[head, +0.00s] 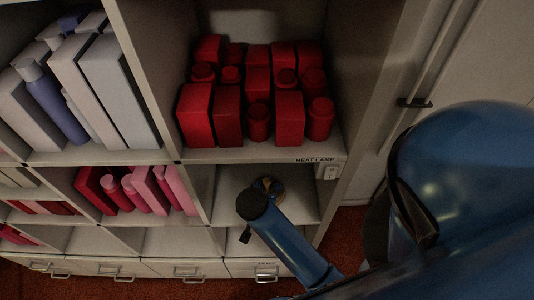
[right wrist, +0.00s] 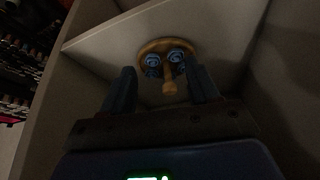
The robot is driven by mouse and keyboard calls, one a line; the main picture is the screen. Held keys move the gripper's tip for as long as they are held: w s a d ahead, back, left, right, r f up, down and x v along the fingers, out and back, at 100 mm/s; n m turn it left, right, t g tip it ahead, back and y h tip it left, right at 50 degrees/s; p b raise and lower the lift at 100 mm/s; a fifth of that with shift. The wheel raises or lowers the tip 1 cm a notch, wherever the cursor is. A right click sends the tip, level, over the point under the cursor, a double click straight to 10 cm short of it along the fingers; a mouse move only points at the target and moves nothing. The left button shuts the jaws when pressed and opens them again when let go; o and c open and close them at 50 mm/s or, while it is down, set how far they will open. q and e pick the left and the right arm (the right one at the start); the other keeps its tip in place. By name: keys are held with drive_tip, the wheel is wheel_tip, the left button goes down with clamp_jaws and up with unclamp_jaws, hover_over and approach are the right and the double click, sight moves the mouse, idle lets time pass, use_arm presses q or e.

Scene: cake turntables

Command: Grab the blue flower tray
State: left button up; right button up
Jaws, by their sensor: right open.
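The blue flower tray (right wrist: 151,47) is a round gold-brown plate with blue rose shapes on it and a short knobbed handle pointing toward my right gripper (right wrist: 161,72). It lies on a pale shelf in the right wrist view. In the head view the tray (head: 269,184) sits inside a low cubby, partly covered by my right wrist. My right gripper is open, with its two blue fingers on either side of the tray's handle. The handle lies between the fingers, and I see no clear contact. My left gripper is not in view.
The cubby's side walls are close around the right gripper. Above it, a shelf (head: 231,155) labelled "HEAT LAMP" holds several red boxes and bottles (head: 258,86).

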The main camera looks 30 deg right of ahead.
sight(267, 181)
drive_tip(key=w+d, duration=0.2)
drive_tip(key=w, duration=0.1)
drive_tip(key=w+d+p, duration=0.1)
drive_tip(key=w+d, duration=0.2)
drive_tip(key=shift+d+p, duration=0.1)
drive_tip(key=shift+p, duration=0.2)
drive_tip(key=shift+w+d, duration=0.6)
drive_tip(key=shift+w, duration=0.05)
drive_tip(key=shift+p+x, duration=0.5)
drive_tip(key=shift+x, duration=2.2)
drive_tip(key=shift+w+d+r, duration=0.1)
drive_tip(key=shift+w, duration=0.05)
clamp_jaws()
